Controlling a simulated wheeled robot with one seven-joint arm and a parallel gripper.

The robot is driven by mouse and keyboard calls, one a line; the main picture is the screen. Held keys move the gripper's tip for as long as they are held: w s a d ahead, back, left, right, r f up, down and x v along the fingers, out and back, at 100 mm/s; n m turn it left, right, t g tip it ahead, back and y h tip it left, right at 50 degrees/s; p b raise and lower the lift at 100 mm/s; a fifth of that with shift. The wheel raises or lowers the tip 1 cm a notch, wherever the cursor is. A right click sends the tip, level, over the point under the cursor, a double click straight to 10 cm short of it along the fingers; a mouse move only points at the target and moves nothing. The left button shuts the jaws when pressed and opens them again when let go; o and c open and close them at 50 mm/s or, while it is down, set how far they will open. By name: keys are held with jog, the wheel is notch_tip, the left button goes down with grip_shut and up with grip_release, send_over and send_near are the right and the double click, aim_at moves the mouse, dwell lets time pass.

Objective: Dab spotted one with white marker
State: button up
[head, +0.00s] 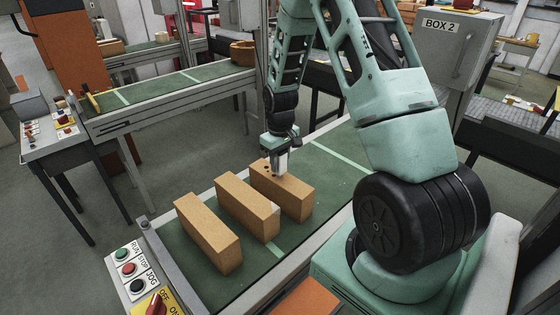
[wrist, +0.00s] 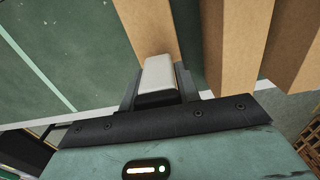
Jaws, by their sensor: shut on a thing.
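Three tan bricks stand side by side on the green conveyor belt. The spotted brick (head: 284,193) is the far right one, with a few dark spots at the far end of its top. The middle brick (head: 246,207) and the near left brick (head: 208,234) look plain. My gripper (head: 277,155) is over the spotted brick's far end, shut on the white marker (wrist: 157,78), a pale block that points down at the brick. The spotted brick also shows beyond the marker in the wrist view (wrist: 147,25). I cannot tell whether the marker touches it.
The green belt (head: 335,180) is clear to the right of the bricks. A control panel (head: 137,277) with buttons and a red switch is at the front left.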

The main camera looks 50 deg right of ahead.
jog(key=shift+f+b, duration=0.3)
jog(key=shift+f, duration=0.3)
dwell(1.3)
jog(key=shift+r, duration=0.15)
jog(key=shift+r+p, duration=2.7)
jog(key=shift+r, duration=0.8)
